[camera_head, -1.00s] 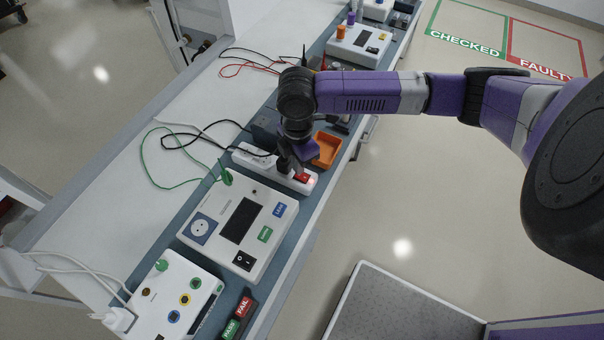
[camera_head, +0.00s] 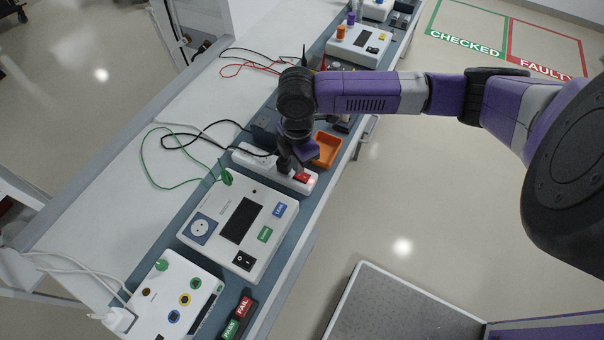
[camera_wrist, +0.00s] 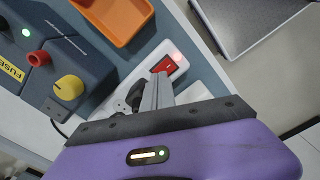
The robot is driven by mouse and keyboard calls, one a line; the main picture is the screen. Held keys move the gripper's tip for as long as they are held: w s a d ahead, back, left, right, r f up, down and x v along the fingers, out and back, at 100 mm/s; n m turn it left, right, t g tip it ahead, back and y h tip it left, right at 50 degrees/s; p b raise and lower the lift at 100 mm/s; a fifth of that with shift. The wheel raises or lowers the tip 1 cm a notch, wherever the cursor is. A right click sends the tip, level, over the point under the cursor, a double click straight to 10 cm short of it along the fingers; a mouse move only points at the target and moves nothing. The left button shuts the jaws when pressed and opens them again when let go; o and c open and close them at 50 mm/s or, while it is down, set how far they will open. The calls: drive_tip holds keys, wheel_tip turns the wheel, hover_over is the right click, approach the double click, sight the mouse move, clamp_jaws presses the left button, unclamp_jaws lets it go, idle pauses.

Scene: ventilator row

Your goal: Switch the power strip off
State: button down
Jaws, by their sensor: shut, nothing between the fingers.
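The white power strip (camera_head: 309,186) lies on the bench beside the tester box, with a red rocker switch (camera_head: 302,177) near its right end. In the wrist view the red switch (camera_wrist: 165,66) shows a lit spot, just past the tip of my gripper (camera_wrist: 158,78). The strip (camera_wrist: 187,62) is partly hidden there by the fingers. My gripper (camera_head: 290,168) is shut and empty, pointing down over the strip close to the switch. I cannot tell whether the fingertips touch the switch. A dark plug (camera_wrist: 132,95) sits in the strip beside the fingers.
An orange tray (camera_head: 327,151) stands just behind the strip. A white tester (camera_head: 262,258) with a green lead is in front. In the wrist view a dark box with red and yellow knobs (camera_wrist: 69,87) is at left.

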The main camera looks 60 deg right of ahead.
drive_tip(key=shift+f+b, duration=0.6)
drive_tip(key=shift+f, duration=0.35)
idle(0.6)
drive_tip(key=shift+r, duration=0.1)
drive_tip(key=shift+r+p, duration=3.1)
drive_tip(key=shift+r, duration=0.35)
